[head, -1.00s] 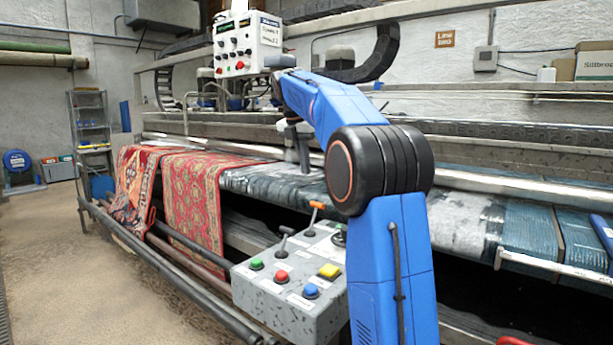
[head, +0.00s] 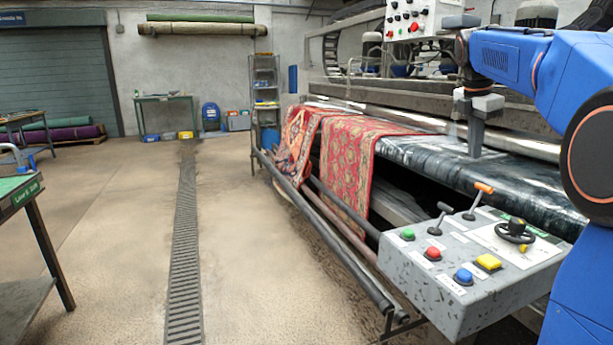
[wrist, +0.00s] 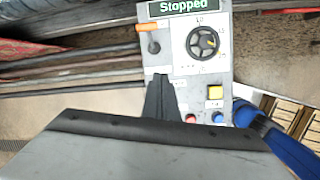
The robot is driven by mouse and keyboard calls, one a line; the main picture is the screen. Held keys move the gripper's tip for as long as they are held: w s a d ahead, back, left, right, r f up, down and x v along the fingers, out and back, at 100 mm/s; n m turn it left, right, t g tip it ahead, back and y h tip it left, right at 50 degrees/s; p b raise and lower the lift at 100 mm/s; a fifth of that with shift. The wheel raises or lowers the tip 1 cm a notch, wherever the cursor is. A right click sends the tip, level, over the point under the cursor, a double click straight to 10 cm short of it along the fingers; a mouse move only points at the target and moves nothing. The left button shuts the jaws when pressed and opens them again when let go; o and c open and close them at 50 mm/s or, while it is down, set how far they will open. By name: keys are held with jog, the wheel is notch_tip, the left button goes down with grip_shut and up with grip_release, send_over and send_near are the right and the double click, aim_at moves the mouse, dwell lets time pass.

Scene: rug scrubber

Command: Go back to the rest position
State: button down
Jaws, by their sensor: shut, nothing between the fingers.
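My gripper (head: 476,152) points down above the machine's edge, behind the grey control box (head: 455,300) in the head view. Its fingers (wrist: 160,80) are shut and empty in the wrist view. The box carries a green button (head: 407,234), red button (head: 432,254), blue button (head: 463,276), yellow button (head: 489,262), black-knobbed lever (head: 440,215), orange-handled lever (head: 481,190) and black dial (head: 515,232). In the wrist view, the display (wrist: 185,6) reads "Stopped". My gripper hides part of the box there.
Red patterned rugs (head: 350,165) hang over the machine's front, above long rails (head: 330,240). A floor drain (head: 186,250) runs through open floor to the left. A green-topped table (head: 18,190) stands at the left edge. Shelves (head: 265,100) stand at the back.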

jog(key=s+a+f+m+t+y, duration=0.1)
jog(key=s+a+f+m, duration=0.4)
jog(key=s+f, duration=0.4)
jog(key=s+a+f+m+t+y, duration=0.1)
jog(key=s+a+f+m, duration=0.5)
jog(key=s+f, duration=0.4)
jog(key=s+a+f+m+t, duration=0.1)
jog(key=s+a+f+m, duration=0.5)
jog(key=s, duration=1.1)
notch_tip(320, 180, down, 4)
jog(key=shift+s+a+r+m+y, duration=0.2)
jog(key=shift+s+m+y, duration=0.15)
jog(key=shift+m, duration=0.65)
